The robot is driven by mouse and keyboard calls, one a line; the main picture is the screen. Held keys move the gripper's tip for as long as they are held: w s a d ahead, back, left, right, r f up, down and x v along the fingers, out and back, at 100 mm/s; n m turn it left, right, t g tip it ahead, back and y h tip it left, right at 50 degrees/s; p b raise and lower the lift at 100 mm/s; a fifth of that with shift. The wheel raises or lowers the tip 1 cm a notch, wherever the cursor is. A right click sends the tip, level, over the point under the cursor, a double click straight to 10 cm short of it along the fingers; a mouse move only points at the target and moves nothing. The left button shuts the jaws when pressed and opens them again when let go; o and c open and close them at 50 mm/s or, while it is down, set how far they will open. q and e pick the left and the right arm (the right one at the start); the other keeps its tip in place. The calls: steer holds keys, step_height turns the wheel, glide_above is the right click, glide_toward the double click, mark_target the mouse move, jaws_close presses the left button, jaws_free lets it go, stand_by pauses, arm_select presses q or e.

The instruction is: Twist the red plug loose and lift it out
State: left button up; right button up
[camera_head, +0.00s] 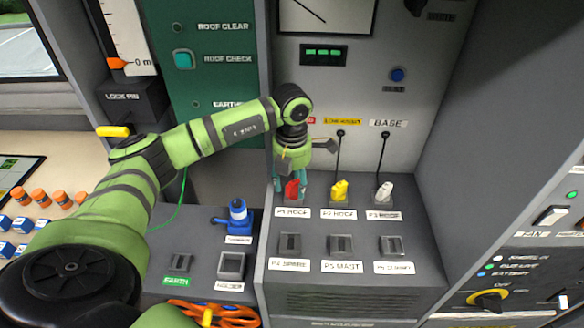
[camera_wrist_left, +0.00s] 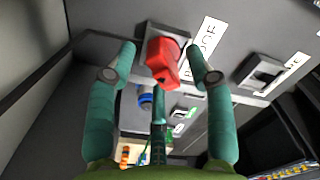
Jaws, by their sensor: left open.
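The red plug (camera_head: 292,190) sits in the left socket of the upper row on the grey console, behind a partly hidden label. My left gripper (camera_head: 291,180) is over it, pointing down, with teal fingers on both sides of the plug. In the left wrist view the red plug (camera_wrist_left: 163,58) lies between the two fingertips (camera_wrist_left: 163,66). Gaps show on both sides, so the fingers are open and do not grip it. The plug's cable is hidden behind the gripper in the head view. My right gripper is not in view.
A yellow plug (camera_head: 339,191) and a white plug (camera_head: 384,191) stand to the right in the same row, with black cables rising to the panel. Empty sockets (camera_head: 341,244) line the row in front. A blue plug (camera_head: 238,214) stands to the left, near an orange cable (camera_head: 228,314).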

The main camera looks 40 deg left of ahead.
arm_select(q)
steer(key=shift+f, duration=0.35)
steer(key=shift+w, duration=0.1)
jaws_close()
steer(key=shift+r+n+p, duration=0.1)
steer(key=shift+n+p, duration=0.2)
steer(key=shift+n, duration=1.7)
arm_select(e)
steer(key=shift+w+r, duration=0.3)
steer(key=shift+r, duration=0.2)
arm_select(q)
steer(key=shift+n+p, duration=0.45)
steer(key=shift+n, duration=0.45)
steer(key=shift+s+n, duration=0.2)
steer(key=shift+n, duration=0.9)
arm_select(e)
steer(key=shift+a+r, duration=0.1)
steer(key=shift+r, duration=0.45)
